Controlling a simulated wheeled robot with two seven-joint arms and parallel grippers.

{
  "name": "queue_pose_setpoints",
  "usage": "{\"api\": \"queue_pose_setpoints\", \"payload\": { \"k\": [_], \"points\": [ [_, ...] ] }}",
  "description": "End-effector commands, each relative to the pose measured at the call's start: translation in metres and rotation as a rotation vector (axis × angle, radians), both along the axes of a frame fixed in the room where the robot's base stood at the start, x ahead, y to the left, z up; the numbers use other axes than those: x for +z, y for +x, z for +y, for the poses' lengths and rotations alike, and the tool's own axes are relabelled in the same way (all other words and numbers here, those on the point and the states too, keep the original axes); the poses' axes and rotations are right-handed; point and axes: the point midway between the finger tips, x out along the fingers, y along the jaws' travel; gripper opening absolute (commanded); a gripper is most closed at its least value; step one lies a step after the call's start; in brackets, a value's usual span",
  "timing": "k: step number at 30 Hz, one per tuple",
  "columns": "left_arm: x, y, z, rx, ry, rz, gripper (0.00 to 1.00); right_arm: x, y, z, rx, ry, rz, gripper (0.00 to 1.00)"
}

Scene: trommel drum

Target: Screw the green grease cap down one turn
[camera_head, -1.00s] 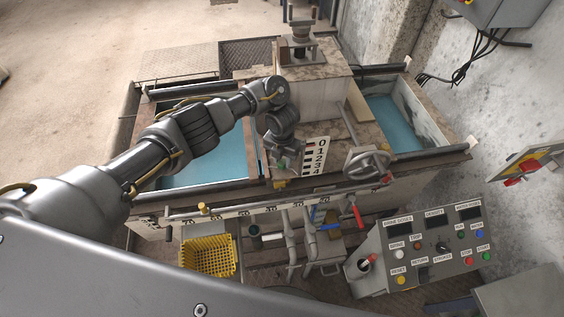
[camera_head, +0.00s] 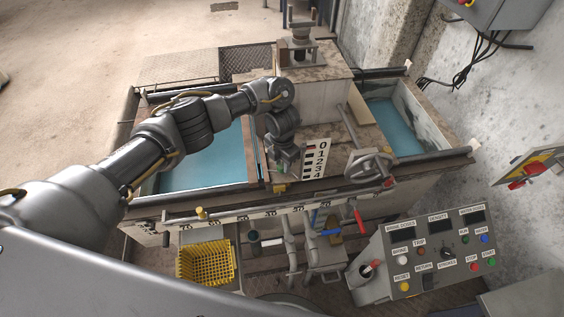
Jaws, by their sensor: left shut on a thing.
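My left arm reaches in from the left over the blue-water tank. Its left gripper (camera_head: 282,168) points down at the middle of the machine, just left of the white number scale (camera_head: 316,158). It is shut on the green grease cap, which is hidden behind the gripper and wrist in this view. How far the cap is turned cannot be seen. My right gripper is not in view.
A handwheel (camera_head: 370,167) stands right of the scale. A ruled rail (camera_head: 270,212) runs along the front, with red and blue lever handles near it. A yellow basket (camera_head: 205,263) is below left. A control panel (camera_head: 437,250) is at lower right.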

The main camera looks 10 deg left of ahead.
Motion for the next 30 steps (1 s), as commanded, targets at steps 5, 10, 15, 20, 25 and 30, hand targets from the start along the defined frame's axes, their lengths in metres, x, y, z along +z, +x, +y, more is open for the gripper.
{"api": "queue_pose_setpoints", "payload": {
  "k": [5, 10, 15, 20, 25, 30],
  "points": [
    [-0.003, -0.003, 0.000, -0.002, 0.002, 0.008, 0.32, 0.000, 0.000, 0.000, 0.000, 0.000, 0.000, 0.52],
    [-0.002, -0.002, 0.000, -0.001, 0.001, 0.005, 0.52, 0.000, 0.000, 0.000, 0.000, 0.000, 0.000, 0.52],
    [-0.001, -0.001, 0.000, 0.000, 0.001, 0.003, 0.52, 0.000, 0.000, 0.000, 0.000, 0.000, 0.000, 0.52],
    [0.006, 0.000, 0.000, 0.000, 0.000, 0.000, 0.52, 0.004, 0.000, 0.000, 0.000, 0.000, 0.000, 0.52],
    [0.036, 0.001, 0.000, -0.003, 0.002, -0.003, 0.52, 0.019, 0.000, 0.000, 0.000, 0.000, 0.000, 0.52],
    [0.068, 0.001, 0.001, -0.003, 0.002, -0.003, 0.52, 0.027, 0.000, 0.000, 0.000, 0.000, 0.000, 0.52]
  ]
}}
